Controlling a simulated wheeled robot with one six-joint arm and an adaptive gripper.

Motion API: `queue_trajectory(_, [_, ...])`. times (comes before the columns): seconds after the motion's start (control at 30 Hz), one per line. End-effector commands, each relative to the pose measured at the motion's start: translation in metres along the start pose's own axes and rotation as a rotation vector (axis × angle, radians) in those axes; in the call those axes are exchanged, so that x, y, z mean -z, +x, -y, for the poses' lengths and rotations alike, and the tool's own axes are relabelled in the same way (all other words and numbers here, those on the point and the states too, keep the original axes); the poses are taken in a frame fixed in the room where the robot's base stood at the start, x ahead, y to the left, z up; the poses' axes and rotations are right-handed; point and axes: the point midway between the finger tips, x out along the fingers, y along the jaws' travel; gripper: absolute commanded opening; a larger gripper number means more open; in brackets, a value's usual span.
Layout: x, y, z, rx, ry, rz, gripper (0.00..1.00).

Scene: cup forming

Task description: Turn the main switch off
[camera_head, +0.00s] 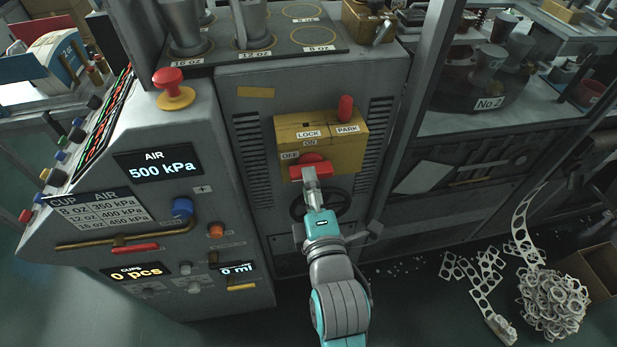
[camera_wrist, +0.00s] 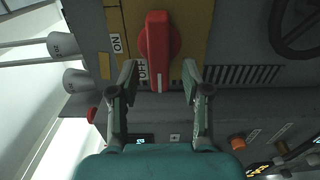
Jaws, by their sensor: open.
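The main switch is a red handle (camera_head: 314,168) on a yellow box (camera_head: 356,150) on the machine's front. The handle lies about level, and its white-marked end points left, on the side of the OFF label. ON is printed above it. In the wrist view the red handle (camera_wrist: 158,45) shows fully, with its white mark at the lower end. My gripper (camera_head: 311,184) is open in front of the handle. Its fingers (camera_wrist: 160,72) stand on either side of the marked end, with gaps on both sides. I cannot tell their exact depth.
A red knob (camera_head: 345,108) stands on the box by PARK. A black handwheel (camera_head: 333,203) is just below. A red mushroom button (camera_head: 168,78) tops the left panel, which reads 500 kPa. Scrap rings (camera_head: 552,303) lie on the floor at right.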

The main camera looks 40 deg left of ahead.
Motion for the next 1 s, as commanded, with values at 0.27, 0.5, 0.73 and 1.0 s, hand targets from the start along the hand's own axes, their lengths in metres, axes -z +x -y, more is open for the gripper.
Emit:
queue_trajectory(0.27, [-0.001, -0.052, 0.001, 0.003, 0.0, 0.001, 0.48])
queue_trajectory(0.5, [0.0, -0.086, 0.001, 0.002, 0.0, 0.0, 0.48])
queue_trajectory(0.73, [0.0, -0.098, 0.0, 0.001, -0.001, 0.0, 0.48])
queue_trajectory(1.0, [0.0, -0.099, 0.0, 0.0, 0.0, 0.0, 0.48])
